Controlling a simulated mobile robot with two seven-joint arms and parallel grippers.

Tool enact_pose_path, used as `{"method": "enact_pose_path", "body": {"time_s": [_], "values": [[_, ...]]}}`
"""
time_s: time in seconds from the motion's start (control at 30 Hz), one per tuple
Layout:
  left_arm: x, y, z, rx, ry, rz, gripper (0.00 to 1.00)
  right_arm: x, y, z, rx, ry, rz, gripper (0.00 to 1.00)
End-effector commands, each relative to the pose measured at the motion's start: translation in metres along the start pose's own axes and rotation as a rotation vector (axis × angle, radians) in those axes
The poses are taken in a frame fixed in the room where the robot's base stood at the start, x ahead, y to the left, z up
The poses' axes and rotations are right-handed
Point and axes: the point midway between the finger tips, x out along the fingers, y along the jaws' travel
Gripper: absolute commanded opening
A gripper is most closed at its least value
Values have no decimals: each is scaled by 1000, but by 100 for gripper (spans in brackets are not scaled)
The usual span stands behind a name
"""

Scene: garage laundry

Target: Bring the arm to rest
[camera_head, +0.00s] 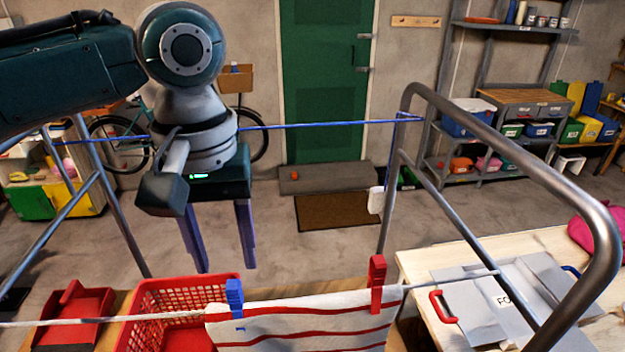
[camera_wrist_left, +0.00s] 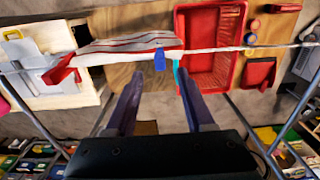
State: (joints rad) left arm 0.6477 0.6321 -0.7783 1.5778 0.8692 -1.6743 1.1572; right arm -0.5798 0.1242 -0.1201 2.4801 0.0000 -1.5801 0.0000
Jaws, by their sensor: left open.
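My left gripper (camera_head: 222,262) hangs fingers down in the head view, above and behind the line with the cloth. Its two purple fingers are apart with nothing between them, and they also show in the left wrist view (camera_wrist_left: 158,85). A white cloth with red stripes (camera_head: 310,322) hangs over the near line, held by a blue clothespin (camera_head: 234,298) and a red clothespin (camera_head: 377,284). In the left wrist view the blue clothespin (camera_wrist_left: 160,60) is just beyond the fingertips, apart from them. My right gripper is not in view.
A red basket (camera_head: 150,296) and a red tray (camera_head: 75,312) are at the lower left. The metal rack frame (camera_head: 500,128) rises at the right, and a blue line (camera_head: 320,124) crosses behind my gripper. A table (camera_head: 424,262) with a grey folding board (camera_head: 470,308) stands right.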

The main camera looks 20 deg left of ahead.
Motion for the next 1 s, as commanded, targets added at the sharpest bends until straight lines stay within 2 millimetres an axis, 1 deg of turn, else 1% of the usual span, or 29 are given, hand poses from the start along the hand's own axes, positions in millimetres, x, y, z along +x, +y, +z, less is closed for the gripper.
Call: {"method": "enact_pose_path", "body": {"time_s": [0.03,0.1,0.2,0.33,0.43,0.47,0.57,0.6,0.63,0.7,0.73,0.8,0.87,0.97,1.0], "values": [[-6,0,0,2,4,1,53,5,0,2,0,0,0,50],[-16,1,-1,0,2,3,53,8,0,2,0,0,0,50],[-24,0,0,1,1,0,53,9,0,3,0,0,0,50],[-28,0,1,3,-1,0,53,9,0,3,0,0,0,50],[-24,5,11,55,-3,14,53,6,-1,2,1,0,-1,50],[-21,8,17,86,-3,24,53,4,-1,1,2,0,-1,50],[-10,21,46,237,6,82,53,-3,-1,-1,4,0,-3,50],[-6,26,60,307,15,114,53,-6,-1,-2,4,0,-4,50],[-4,30,71,358,27,140,53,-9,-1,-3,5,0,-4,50],[-3,35,95,461,62,197,53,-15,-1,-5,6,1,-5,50],[-3,36,103,498,82,217,53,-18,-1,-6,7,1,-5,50],[-6,31,120,565,130,248,53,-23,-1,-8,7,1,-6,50],[-9,22,131,605,174,252,53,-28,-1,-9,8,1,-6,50],[-16,-1,143,650,238,221,53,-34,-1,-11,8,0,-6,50],[-19,-12,146,662,258,199,53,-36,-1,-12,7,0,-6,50]]}}
